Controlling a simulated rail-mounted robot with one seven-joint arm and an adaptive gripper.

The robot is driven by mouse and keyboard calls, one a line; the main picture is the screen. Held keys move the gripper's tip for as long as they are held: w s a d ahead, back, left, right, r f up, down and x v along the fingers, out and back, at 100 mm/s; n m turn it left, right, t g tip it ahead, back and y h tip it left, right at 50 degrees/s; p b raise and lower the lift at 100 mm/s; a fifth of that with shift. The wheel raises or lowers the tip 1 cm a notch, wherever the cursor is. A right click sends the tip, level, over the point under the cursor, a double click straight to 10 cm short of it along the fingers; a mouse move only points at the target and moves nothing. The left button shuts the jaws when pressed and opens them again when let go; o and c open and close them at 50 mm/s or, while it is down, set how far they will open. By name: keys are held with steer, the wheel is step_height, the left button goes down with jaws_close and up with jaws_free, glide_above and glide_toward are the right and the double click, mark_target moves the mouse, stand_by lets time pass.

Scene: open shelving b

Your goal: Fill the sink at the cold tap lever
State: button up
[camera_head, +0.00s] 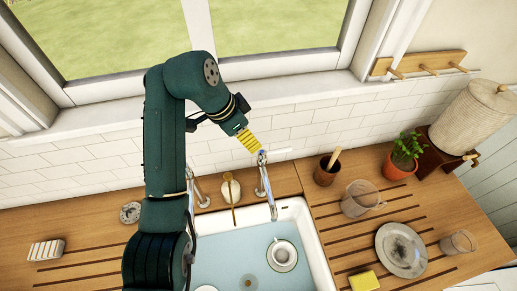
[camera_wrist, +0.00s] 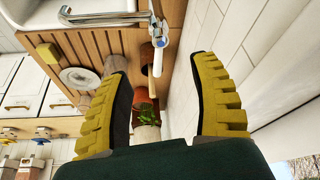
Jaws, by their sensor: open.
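The cold tap (camera_head: 265,186) is a chrome tap at the back right of the sink, with a pale lever (camera_head: 281,153) pointing right at its top. My gripper (camera_head: 252,142) has yellow fingers and is open just above and left of that lever. In the wrist view, the tap (camera_wrist: 157,34) with a blue mark stands ahead, beyond the gap between the open fingers (camera_wrist: 162,75); nothing is held. The white sink (camera_head: 304,222) has a pale blue surface that looks like water, with a white cup (camera_head: 283,254) on a saucer in it.
A brass-stemmed brush or dispenser (camera_head: 231,188) stands between the taps. Right of the sink are a brown pot (camera_head: 324,176), a glass jug (camera_head: 358,202), a plant (camera_head: 404,151), a plate (camera_head: 401,250), a glass (camera_head: 458,242) and a yellow sponge (camera_head: 364,282). Tiled wall lies close behind.

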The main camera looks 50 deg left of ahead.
mark_target(262, 152)
steer(key=p+x, duration=0.1)
steer(key=x, duration=1.1)
steer(key=shift+d, duration=0.15)
jaws_close()
